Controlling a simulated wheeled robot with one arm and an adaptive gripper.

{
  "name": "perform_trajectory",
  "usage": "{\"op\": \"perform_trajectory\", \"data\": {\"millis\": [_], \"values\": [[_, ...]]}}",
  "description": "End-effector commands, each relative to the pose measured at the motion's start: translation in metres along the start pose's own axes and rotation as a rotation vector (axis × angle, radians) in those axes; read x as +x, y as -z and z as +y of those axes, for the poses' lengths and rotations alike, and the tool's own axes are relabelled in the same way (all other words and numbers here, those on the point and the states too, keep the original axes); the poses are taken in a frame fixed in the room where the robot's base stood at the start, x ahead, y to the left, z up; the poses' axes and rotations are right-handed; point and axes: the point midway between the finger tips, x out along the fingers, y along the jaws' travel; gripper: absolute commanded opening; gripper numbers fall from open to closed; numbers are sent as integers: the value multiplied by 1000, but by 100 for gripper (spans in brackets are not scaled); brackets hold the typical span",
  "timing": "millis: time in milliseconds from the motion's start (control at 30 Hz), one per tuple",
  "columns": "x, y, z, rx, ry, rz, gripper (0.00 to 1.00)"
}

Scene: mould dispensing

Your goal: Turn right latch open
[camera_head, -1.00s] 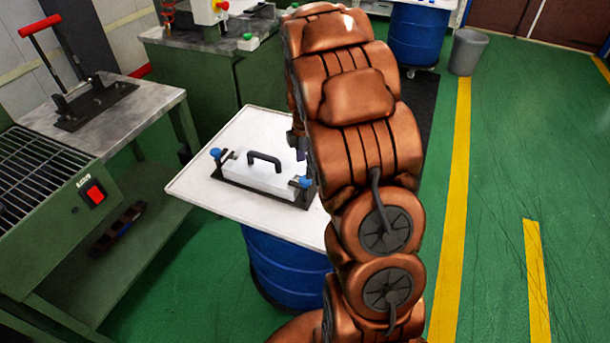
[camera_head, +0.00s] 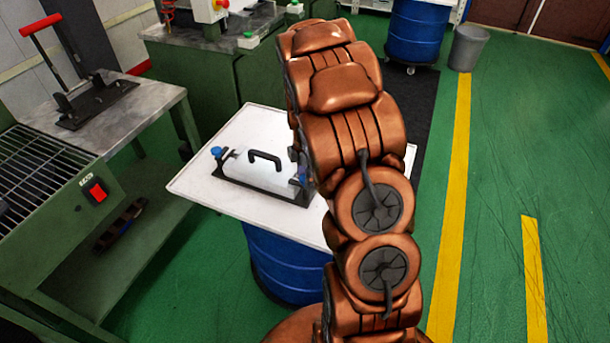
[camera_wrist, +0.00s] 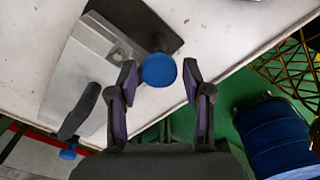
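The mould (camera_head: 255,172) is a pale box with a black arched handle (camera_head: 265,156) on a dark base plate, lying on a white table top. The left latch (camera_head: 216,152) has a blue knob at the mould's left end. The right latch (camera_head: 302,172) is mostly hidden behind my arm in the head view. In the wrist view a blue round knob (camera_wrist: 159,70) of a latch lies between and just beyond the fingertips of my gripper (camera_wrist: 160,80). The fingers are apart and I see no contact with the knob. The other blue knob (camera_wrist: 68,153) shows at lower left.
The white table top (camera_head: 210,192) rests on a blue drum (camera_head: 285,262). A green bench (camera_head: 110,105) with a red-handled press (camera_head: 85,95) stands at left. In the wrist view a blue drum (camera_wrist: 280,140) and a yellow lattice lie at right. Open green floor extends right.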

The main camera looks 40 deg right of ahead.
Motion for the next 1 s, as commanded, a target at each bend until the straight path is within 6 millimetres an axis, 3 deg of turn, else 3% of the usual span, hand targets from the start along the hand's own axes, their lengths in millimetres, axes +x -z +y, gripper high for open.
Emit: {"op": "perform_trajectory", "data": {"millis": [33,400,733,1000], "values": [[0,0,0,0,0,0,41],[0,0,0,0,1,0,4],[3,0,-1,54,3,1,4],[6,0,0,234,1,-1,4]]}}
